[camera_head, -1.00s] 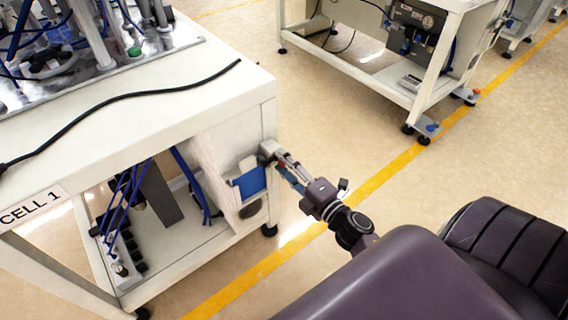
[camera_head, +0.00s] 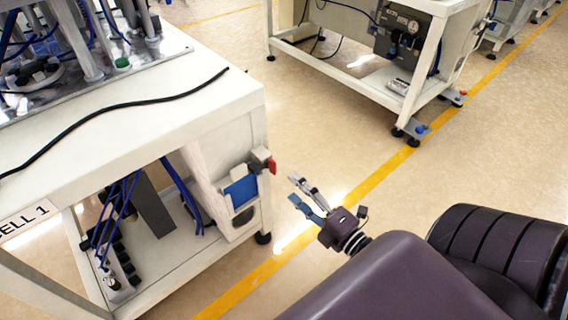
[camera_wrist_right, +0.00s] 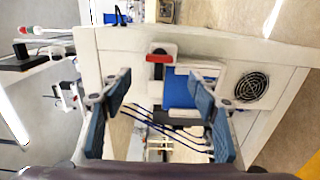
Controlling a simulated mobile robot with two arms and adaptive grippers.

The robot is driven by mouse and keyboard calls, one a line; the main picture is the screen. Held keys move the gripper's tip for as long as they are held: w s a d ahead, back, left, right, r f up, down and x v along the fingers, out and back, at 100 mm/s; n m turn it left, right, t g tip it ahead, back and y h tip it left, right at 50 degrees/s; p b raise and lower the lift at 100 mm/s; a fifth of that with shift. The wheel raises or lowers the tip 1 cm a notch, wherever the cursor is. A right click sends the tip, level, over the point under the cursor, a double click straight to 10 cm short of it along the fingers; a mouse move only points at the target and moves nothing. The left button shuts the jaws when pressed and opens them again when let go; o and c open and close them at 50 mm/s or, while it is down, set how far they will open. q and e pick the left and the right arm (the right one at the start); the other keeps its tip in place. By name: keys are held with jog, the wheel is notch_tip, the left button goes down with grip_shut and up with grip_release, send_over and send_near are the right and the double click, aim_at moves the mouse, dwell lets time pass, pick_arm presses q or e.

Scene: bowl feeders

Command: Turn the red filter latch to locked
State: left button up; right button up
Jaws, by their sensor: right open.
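The red filter latch (camera_head: 272,166) sticks out from a grey block at the upper right corner of the blue panel (camera_head: 242,190) on the side of the Cell 1 table. In the right wrist view the red latch (camera_wrist_right: 159,58) lies crosswise on a pale plate, beside the blue panel (camera_wrist_right: 180,92). My right gripper (camera_head: 297,190) is open and empty, to the right of the latch and clear of it. In the wrist view its fingers (camera_wrist_right: 158,100) are spread wide, with the latch beyond them. My left gripper does not show.
The Cell 1 table (camera_head: 130,130) carries a black cable (camera_head: 110,106) and machinery. A round fan grille (camera_wrist_right: 252,86) sits beside the blue panel. Blue hoses hang under the table. Another machine stand (camera_head: 390,60) stands farther back. Open floor lies right of the table.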

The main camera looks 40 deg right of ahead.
jog(key=shift+s+d, duration=0.1)
jog(key=shift+s, duration=1.4)
